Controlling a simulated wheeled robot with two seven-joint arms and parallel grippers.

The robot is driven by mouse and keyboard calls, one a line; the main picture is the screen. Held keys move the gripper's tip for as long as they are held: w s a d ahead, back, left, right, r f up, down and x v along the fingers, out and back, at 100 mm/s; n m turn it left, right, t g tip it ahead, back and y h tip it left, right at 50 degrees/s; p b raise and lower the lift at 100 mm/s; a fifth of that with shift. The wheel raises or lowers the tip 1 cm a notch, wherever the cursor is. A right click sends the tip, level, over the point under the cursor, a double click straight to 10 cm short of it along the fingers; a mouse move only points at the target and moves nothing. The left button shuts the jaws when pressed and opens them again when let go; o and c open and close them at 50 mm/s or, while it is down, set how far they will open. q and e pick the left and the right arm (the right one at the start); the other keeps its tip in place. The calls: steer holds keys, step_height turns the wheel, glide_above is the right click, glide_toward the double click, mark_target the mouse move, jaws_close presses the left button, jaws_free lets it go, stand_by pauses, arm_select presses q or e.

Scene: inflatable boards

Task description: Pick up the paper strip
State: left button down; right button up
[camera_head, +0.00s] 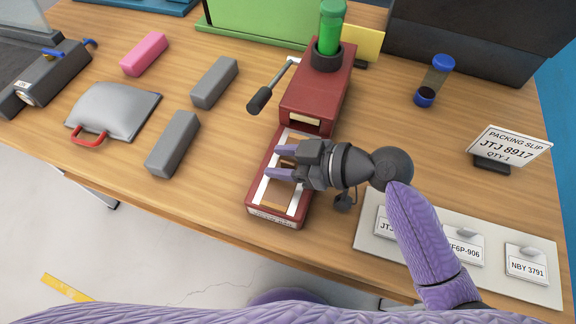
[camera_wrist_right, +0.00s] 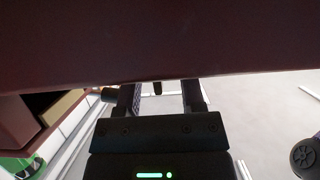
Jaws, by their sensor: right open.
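White paper-like material (camera_head: 295,200) lies on the low front bed of a dark red machine (camera_head: 318,98), along both sides of a brown area. I cannot tell whether it is one strip or a frame. My right gripper (camera_head: 272,161) is over this bed from the right, its two purple fingers apart and pointing left. It hides part of the white material, and I cannot tell whether it touches it. In the right wrist view the fingers (camera_wrist_right: 161,95) are apart with nothing seen between them, and a dark red surface fills the top. My left gripper is not in view.
The machine has a black-handled lever (camera_head: 260,99) and a green bottle (camera_head: 330,28) on top. Grey blocks (camera_head: 173,144), a pink block (camera_head: 145,53) and a silver pouch (camera_head: 112,110) lie left. A label board (camera_head: 375,245) and a packing slip sign (camera_head: 508,145) are right.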

steer(key=shift+c, duration=1.2)
jaws_close()
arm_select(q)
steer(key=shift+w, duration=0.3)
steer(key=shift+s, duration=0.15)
